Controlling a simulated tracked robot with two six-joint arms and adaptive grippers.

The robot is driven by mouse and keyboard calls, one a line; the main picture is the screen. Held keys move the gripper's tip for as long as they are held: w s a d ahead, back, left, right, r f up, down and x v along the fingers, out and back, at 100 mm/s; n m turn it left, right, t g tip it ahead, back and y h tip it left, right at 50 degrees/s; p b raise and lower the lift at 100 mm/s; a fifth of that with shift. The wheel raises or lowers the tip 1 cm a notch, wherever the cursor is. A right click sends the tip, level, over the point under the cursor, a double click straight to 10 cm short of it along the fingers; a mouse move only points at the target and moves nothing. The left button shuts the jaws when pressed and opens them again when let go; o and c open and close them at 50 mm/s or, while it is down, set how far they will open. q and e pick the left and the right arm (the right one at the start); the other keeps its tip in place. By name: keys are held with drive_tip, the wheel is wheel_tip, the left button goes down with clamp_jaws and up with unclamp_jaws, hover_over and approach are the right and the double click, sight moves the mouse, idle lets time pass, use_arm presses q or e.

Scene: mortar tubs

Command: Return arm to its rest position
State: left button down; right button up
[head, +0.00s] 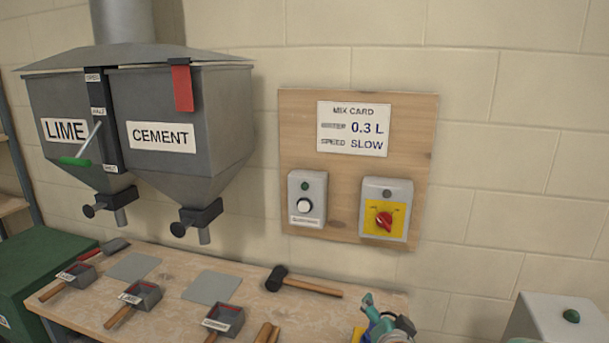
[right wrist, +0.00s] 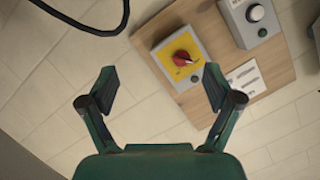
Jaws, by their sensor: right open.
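My right gripper (head: 387,314) shows at the bottom edge of the head view, partly cut off, in front of the bench and below the switch board. In the right wrist view my right gripper (right wrist: 160,88) is open, its two dark-tipped fingers wide apart with nothing between them. Beyond the fingers, apart from them, the wooden board (right wrist: 268,45) shows turned over, with the yellow switch box and red knob (right wrist: 181,58). My left gripper is in neither view.
The bench (head: 165,318) holds several labelled scoops, grey plates and a black-headed mallet (head: 305,283). Lime (head: 65,129) and cement (head: 160,137) hoppers hang at the left. The wooden board (head: 358,105) is on the wall. A grey box (head: 555,318) stands lower right. Open space lies before the right wall.

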drive_tip(key=s+f+n+g, duration=0.1)
drive_tip(key=s+f, duration=0.1)
drive_tip(key=f, duration=0.4)
drive_tip(key=s+a+f+n+g+y+b, duration=0.1)
drive_tip(key=f, duration=0.5)
drive_tip(key=s+f+g+y+b, duration=0.1)
drive_tip(key=s+f+g, duration=0.1)
drive_tip(key=f, duration=0.3)
drive_tip(key=shift+s+a+f+n, duration=0.25)
drive_tip(key=shift+s+f+n, duration=0.1)
drive_tip(key=shift+f+n, duration=0.05)
drive_tip(key=s+a+f+n+g+y+b, duration=0.1)
drive_tip(key=s+f+g, duration=0.4)
drive_tip(key=s+f, duration=0.6)
drive_tip(key=s+a+f+n+g+y+b, duration=0.2)
drive_tip(key=s+f+g+b, duration=0.2)
drive_tip(key=s+f, duration=0.8)
drive_tip(key=s+g, duration=0.1)
drive_tip(key=s, duration=0.3)
drive_tip(key=shift+a+n+y, duration=0.3)
drive_tip(key=shift+a+y, duration=0.1)
